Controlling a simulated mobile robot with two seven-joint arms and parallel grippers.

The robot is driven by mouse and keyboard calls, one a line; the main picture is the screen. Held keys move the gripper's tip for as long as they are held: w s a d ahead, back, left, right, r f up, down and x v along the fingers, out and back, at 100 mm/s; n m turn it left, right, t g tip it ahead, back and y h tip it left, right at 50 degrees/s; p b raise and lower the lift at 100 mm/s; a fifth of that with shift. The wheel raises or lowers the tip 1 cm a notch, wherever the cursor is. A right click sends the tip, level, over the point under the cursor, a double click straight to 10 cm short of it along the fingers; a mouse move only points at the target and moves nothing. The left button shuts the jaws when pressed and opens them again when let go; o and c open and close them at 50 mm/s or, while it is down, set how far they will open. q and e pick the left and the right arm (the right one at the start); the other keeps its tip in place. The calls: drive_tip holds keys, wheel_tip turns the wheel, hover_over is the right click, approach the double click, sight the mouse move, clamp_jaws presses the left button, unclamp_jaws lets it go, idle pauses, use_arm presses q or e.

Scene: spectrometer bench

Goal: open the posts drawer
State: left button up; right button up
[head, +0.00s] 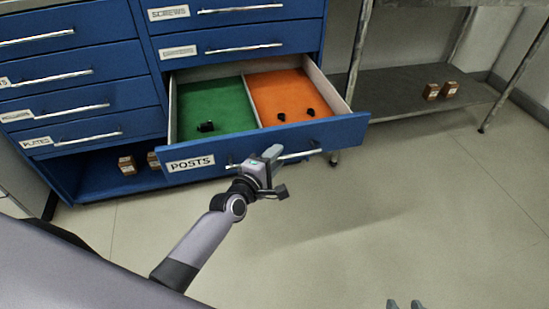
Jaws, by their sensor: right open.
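The posts drawer (346,131) is a blue drawer with a white label reading POSTS (191,163). It stands pulled well out of the cabinet, with its inside showing. It has a green section (215,105) on the left and an orange section (277,92) on the right, with a few small black parts in them. Its bar handle (301,155) runs across the front. My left gripper (270,158) is at the middle of this handle and covers part of it; whether its fingers are closed on the bar is unclear. My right gripper (405,304) shows only open fingertips at the bottom edge.
The blue cabinet (98,22) has several other shut drawers, including SCREWS and PLATES. Small brown boxes (127,165) stand in the open space below. A grey metal shelf (390,95) with two brown boxes (440,91) is at right. The floor in front is clear.

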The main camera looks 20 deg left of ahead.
use_arm(q)
drive_tip(key=shift+s, duration=0.1)
drive_tip(key=shift+s+a, duration=0.1)
drive_tip(key=shift+s, duration=0.15)
drive_tip(key=p+v, duration=0.2)
drive_tip(key=v, duration=0.4)
drive_tip(key=shift+s, duration=0.2)
use_arm(e)
drive_tip(key=shift+s+d+f+g+h, duration=0.35)
drive_tip(key=shift+s+d, duration=0.2)
drive_tip(key=shift+d, duration=0.2)
